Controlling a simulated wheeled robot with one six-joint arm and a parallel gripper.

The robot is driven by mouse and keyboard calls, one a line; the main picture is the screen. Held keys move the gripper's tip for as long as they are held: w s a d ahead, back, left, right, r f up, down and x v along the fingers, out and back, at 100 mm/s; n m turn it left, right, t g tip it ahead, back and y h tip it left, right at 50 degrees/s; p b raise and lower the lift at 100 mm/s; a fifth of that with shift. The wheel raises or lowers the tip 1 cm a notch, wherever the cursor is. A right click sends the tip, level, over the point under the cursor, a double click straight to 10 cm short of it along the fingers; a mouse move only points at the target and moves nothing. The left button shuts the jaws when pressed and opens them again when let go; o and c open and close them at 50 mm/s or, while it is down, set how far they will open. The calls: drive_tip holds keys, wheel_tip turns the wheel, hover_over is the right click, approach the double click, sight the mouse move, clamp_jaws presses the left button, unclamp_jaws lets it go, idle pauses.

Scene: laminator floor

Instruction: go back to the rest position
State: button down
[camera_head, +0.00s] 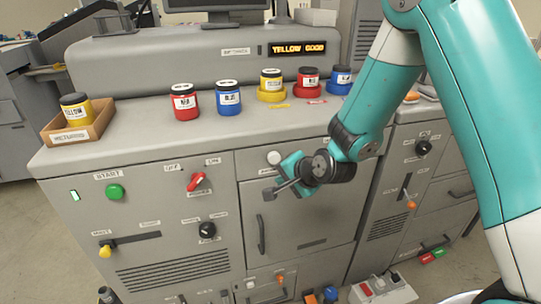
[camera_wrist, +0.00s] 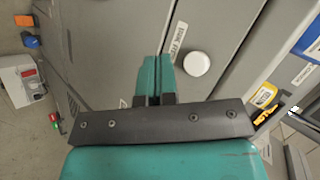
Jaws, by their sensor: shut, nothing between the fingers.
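My gripper (camera_head: 272,190) hangs in front of the grey machine's front face, below the edge of its top. Its fingers are shut and hold nothing. In the wrist view the teal fingers (camera_wrist: 155,76) lie together, pointing at the grey panel near a white round knob (camera_wrist: 196,63). That white knob also shows just above the gripper in the head view (camera_head: 274,157). My arm comes in from the upper right and covers part of the machine's right side.
A yellow jar (camera_head: 76,108) sits in a brown tray (camera_head: 97,130) at left. Red (camera_head: 185,103) and blue (camera_head: 229,98) jars stand on the top. Further right are yellow (camera_head: 271,81), red (camera_head: 308,79) and blue (camera_head: 340,79) jars. The display (camera_head: 299,48) reads "YELLOW GOOD". Controls line the front.

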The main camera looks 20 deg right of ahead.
drive_tip(key=s+a+r+n+g+y, duration=0.1)
drive_tip(key=s+a+r+n+g, duration=0.15)
drive_tip(key=s+r+n, duration=0.35)
drive_tip(key=s+a+r+n+g+y, duration=0.1)
drive_tip(key=s+a+r+n+g, duration=0.15)
drive_tip(key=s+r, duration=0.4)
drive_tip(key=s+r+n+g+h, duration=0.1)
drive_tip(key=s+r+n+g, duration=0.3)
drive_tip(key=s+n, duration=0.5)
drive_tip(key=s+d, duration=0.1)
drive_tip(key=s, duration=0.6)
drive_tip(key=shift+s+r+n+h, duration=0.15)
drive_tip(key=shift+r+n+h, duration=0.05)
drive_tip(key=shift+n+h, duration=0.15)
drive_tip(key=shift+a, duration=0.1)
